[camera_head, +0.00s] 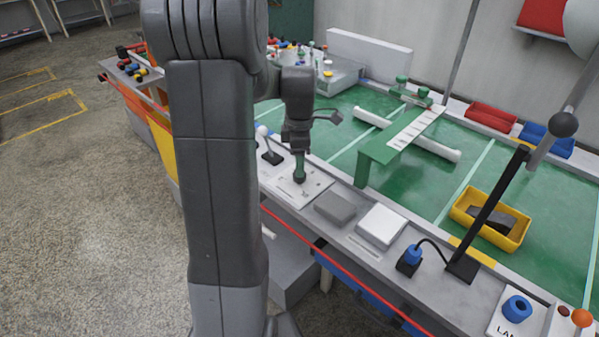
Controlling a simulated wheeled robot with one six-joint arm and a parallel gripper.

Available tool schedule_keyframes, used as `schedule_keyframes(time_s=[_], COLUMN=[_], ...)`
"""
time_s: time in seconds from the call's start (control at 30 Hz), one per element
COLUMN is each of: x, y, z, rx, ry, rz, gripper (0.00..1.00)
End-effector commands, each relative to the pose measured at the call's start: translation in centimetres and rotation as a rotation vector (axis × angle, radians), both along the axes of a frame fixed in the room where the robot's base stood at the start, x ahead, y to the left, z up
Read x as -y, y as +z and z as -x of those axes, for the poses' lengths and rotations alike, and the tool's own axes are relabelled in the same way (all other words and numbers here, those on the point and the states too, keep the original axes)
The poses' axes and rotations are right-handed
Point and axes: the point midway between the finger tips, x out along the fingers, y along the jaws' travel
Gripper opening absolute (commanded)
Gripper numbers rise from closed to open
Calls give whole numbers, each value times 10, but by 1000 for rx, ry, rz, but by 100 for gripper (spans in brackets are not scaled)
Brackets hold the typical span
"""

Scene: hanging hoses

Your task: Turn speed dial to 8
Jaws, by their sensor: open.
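A white panel (318,186) with small dark marks lies on the grey front ledge of the bench. A dark green knob with a lighter green upright part (299,172) stands on it and appears to be the speed dial. Its pointer and numbers are too small to read. My gripper (298,148) is open and points down directly over the green part. I cannot tell whether the fingers touch it. My arm's large grey link hides part of the bench to the left.
A black-based lever with a white ball (263,132) stands left of the panel. A grey block (335,208) and a white box (382,226) sit to its right. A green bridge with a white scale (415,128) rises behind. A yellow bin (462,208) stands farther right.

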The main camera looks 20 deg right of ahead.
Motion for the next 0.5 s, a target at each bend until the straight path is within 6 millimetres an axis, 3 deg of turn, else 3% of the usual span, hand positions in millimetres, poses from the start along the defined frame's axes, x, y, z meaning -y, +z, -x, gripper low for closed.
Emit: schedule_keyframes(time_s=[0.2, 0.5], x=[0, 0], y=[-31, -39], z=[0, 0], rx=[-1, 0], ry=[0, -1], rz=[0, 0], gripper=[55, 55])
